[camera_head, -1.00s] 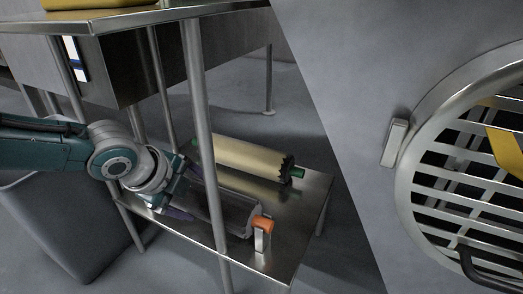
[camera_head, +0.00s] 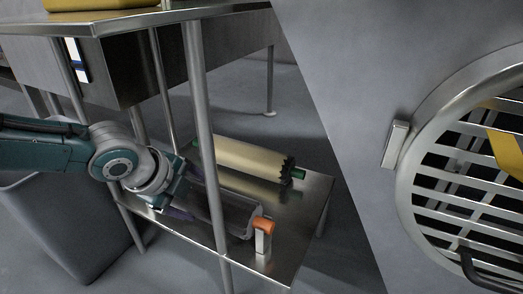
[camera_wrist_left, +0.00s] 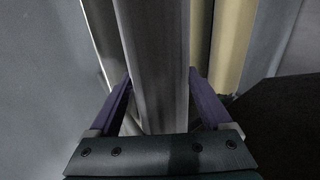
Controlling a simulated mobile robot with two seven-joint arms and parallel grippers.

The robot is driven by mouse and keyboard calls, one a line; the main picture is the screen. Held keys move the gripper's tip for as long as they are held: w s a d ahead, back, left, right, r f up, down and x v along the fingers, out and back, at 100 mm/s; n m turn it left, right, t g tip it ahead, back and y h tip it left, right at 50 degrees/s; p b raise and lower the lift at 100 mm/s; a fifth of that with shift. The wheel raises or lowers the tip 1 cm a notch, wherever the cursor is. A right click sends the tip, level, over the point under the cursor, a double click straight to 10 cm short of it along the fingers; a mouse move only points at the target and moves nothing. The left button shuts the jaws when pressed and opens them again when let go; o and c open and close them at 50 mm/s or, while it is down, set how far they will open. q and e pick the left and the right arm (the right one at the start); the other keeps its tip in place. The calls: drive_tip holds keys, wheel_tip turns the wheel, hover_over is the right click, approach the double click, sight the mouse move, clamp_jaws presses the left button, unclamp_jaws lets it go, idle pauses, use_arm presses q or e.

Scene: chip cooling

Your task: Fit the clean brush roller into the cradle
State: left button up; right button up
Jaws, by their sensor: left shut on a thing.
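A grey roller with an orange end (camera_head: 238,217) lies lengthwise over the lower metal shelf. Its orange end is at a small upright metal bracket (camera_head: 263,242), which looks like part of a cradle; I cannot tell whether it is seated. My left gripper (camera_head: 183,203) is shut on this roller near its far-left part. In the left wrist view the purple fingers (camera_wrist_left: 158,95) stand on both sides of the grey cylinder (camera_wrist_left: 155,50). A pale yellow roller with green ends (camera_head: 245,160) lies behind it, also seen in the left wrist view (camera_wrist_left: 234,40). My right gripper is not in view.
A shelf leg (camera_head: 206,150) stands upright in front of the grey roller. The upper metal table (camera_head: 120,22) overhangs the shelf. A grey bin (camera_head: 65,235) stands at lower left. A large grey panel with a round barred opening (camera_head: 405,190) fills the right.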

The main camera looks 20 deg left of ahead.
sight(197, 185)
use_arm(q)
drive_tip(key=shift+r+p, duration=0.5)
drive_tip(key=shift+r, duration=0.2)
wheel_tip(197, 185, up, 2)
drive_tip(key=shift+r+p, duration=0.25)
drive_tip(key=shift+p, duration=0.9)
drive_tip(key=s+p, duration=0.2)
drive_tip(key=p, duration=0.1)
drive_tip(key=shift+s+a+r, duration=0.1)
drive_tip(key=shift+s+r, duration=0.15)
drive_tip(key=shift+s, duration=0.15)
drive_tip(key=s+a+p, duration=0.2)
drive_tip(key=s+p, duration=0.6)
drive_tip(key=s, duration=1.9)
drive_tip(key=shift+f, duration=0.45)
